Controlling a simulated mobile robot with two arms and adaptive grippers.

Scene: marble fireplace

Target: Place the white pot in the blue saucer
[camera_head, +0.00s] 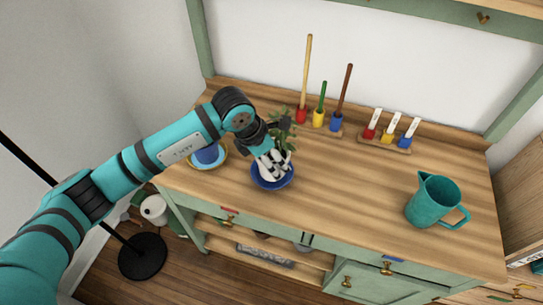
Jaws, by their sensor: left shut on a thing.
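The white pot (287,158) holds a leafy green plant (283,126) and is mostly hidden behind my left gripper (272,168). The gripper reaches down from the left and is shut on the pot. The blue saucer (258,184) lies on the wooden counter directly under the gripper fingers and the pot. The pot appears within the saucer's rim; whether its base touches the saucer is hidden. My right gripper is not in view.
A blue pot (207,154) sits in a light blue and yellow dish (207,165) left of the saucer, partly behind my arm. Colored tool holders (319,120) and a second rack (386,140) line the back. A teal pitcher (432,203) stands right. The counter's middle is clear.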

